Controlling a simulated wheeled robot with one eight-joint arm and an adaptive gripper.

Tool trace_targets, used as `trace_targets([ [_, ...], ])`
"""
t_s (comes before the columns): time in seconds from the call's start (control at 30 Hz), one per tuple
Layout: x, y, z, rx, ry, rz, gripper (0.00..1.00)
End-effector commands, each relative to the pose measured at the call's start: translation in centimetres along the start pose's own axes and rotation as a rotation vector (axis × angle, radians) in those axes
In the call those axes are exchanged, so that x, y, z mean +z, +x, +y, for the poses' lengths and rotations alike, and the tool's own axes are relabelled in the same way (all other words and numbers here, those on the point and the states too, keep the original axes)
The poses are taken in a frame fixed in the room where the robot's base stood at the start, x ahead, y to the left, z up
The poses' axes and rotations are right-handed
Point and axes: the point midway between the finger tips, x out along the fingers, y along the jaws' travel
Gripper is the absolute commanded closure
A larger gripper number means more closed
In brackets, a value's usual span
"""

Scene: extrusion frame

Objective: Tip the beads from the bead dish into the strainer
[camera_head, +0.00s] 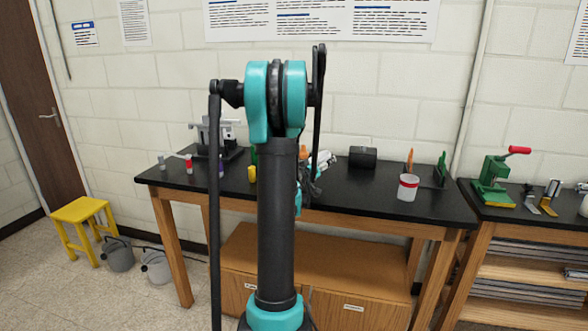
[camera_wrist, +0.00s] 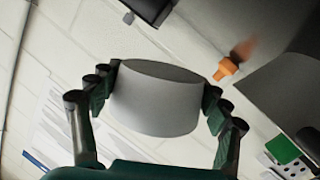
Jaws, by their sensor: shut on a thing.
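In the wrist view, my gripper (camera_wrist: 160,98) is shut on a plain pale grey round vessel (camera_wrist: 155,105), likely the bead dish. Its fingers press on opposite sides. The vessel's side faces the camera; I cannot see into it, and no beads show. In the head view, my arm hides most of the gripper, and I cannot make out the held vessel. A white cup with a red band (camera_head: 408,190) stands upright on the right part of the black bench; I cannot tell whether it is the strainer. No strainer is clearly recognisable.
The black bench top (camera_head: 345,196) also holds a dark cylinder (camera_head: 363,157), an orange-topped item (camera_head: 409,158), a yellow item (camera_head: 252,174) and a grey machine (camera_head: 215,140). A second bench at right carries a green press (camera_head: 494,182). Some bench front right of my arm is clear.

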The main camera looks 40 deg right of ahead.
Motion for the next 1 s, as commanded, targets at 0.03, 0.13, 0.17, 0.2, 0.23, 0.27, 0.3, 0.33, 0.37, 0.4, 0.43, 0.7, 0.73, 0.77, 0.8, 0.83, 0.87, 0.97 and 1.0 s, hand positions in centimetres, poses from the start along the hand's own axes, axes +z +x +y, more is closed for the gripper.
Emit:
trace_targets([
  [0.03, 0.5, 0.2, 0.5, -0.007, 0.044, -0.013, 0.53],
  [0.13, 1.3, 0.5, 1.0, -0.027, 0.135, -0.036, 0.53],
  [0.17, 1.5, 0.5, 1.1, -0.033, 0.160, -0.042, 0.53],
  [0.2, 1.8, 0.6, 1.3, -0.040, 0.193, -0.050, 0.53],
  [0.23, 2.0, 0.7, 1.4, -0.045, 0.216, -0.057, 0.53],
  [0.27, 2.2, 0.8, 1.5, -0.050, 0.239, -0.062, 0.53],
  [0.3, 2.5, 0.8, 1.6, -0.056, 0.268, -0.069, 0.53],
  [0.33, 2.6, 0.9, 1.7, -0.060, 0.287, -0.074, 0.53],
  [0.37, 2.8, 0.9, 1.8, -0.064, 0.304, -0.079, 0.53],
  [0.4, 3.0, 1.0, 1.9, -0.069, 0.328, -0.085, 0.53],
  [0.43, 3.1, 1.0, 1.9, -0.073, 0.344, -0.088, 0.53],
  [0.7, 3.7, 1.3, 2.2, -0.091, 0.423, -0.109, 0.53],
  [0.73, 3.7, 1.3, 2.3, -0.092, 0.427, -0.109, 0.53],
  [0.77, 3.8, 1.3, 2.3, -0.093, 0.430, -0.110, 0.53],
  [0.8, 3.8, 1.3, 2.3, -0.094, 0.434, -0.111, 0.53],
  [0.83, 3.8, 1.3, 2.3, -0.094, 0.435, -0.111, 0.53],
  [0.87, 3.8, 1.3, 2.3, -0.095, 0.436, -0.111, 0.53],
  [0.97, 3.8, 1.3, 2.2, -0.095, 0.436, -0.111, 0.53],
  [1.0, 3.8, 1.3, 2.2, -0.095, 0.436, -0.111, 0.53],
])
